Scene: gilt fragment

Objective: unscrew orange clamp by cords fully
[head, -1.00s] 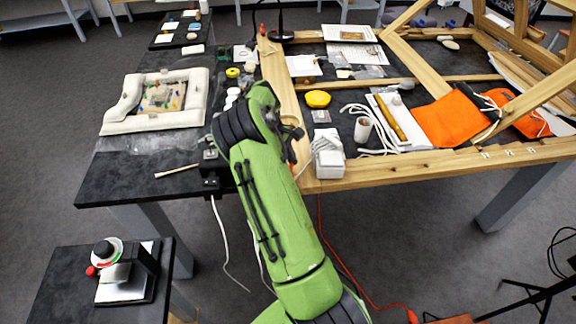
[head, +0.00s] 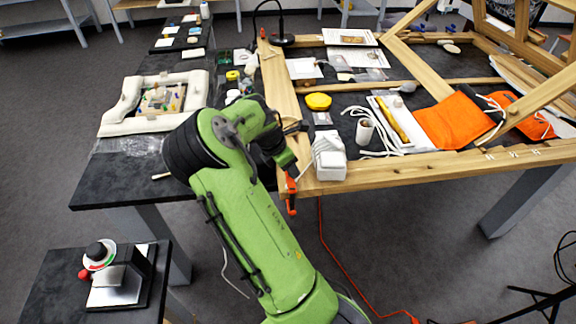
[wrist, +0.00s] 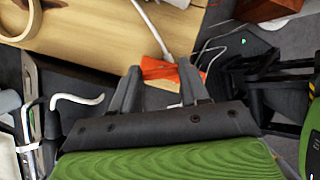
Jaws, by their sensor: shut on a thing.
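The orange clamp (head: 291,190) hangs at the front edge of the wooden frame (head: 400,173), near its left corner. Part of it is hidden by my arm. My gripper (wrist: 158,75) is at the clamp, and in the wrist view the orange part (wrist: 158,67) sits between its two dark fingers. My gripper is shut on it.
A padded tray (head: 117,124) sits on the dark table at left. A stand with a red knob (head: 100,258) is at lower left. An orange cable crosses the floor (head: 345,262).

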